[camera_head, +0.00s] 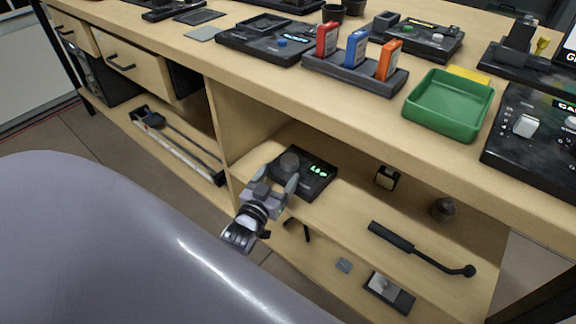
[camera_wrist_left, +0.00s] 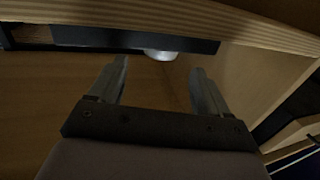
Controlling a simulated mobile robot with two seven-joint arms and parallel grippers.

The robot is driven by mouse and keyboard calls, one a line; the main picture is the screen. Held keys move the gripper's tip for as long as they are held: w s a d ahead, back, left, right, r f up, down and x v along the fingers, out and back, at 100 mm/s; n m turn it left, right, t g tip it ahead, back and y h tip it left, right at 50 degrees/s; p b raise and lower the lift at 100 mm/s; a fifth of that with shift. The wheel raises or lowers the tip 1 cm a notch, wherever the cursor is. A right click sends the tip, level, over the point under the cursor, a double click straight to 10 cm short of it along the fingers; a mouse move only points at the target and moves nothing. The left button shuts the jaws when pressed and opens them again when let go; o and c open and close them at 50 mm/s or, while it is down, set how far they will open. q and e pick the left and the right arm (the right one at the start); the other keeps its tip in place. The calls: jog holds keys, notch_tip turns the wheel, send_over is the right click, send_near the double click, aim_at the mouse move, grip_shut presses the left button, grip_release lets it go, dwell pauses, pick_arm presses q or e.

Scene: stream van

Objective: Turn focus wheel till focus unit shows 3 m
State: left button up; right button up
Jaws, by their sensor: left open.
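The dark focus unit (camera_head: 304,188) lies on the upper open shelf under the counter in the head view. A pale rounded part (camera_wrist_left: 160,54), likely the wheel, shows beyond the tips at a dark slab (camera_wrist_left: 130,40). My right gripper is out of view.
The counter edge overhangs the shelf, and an upright panel (camera_head: 218,125) stands left of the unit. A black handle-like tool (camera_head: 405,240) and a small round pot (camera_head: 444,209) lie to the right. A green tray (camera_head: 416,122) stands on the counter.

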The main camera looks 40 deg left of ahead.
aim_at(286, 165)
pick_arm(q)
jog(key=shift+w+a+b, duration=0.15)
jog(key=shift+w+b, duration=0.1)
jog(key=shift+w, duration=0.7)
jog(key=shift+w+a+b, duration=0.2)
jog(key=shift+w+b, duration=0.05)
jog(key=shift+w, duration=0.75)
jog(key=shift+w+a+b, duration=0.15)
jog(key=shift+w+b, duration=0.1)
jog(key=shift+w, duration=0.7)
jog(key=c, duration=1)
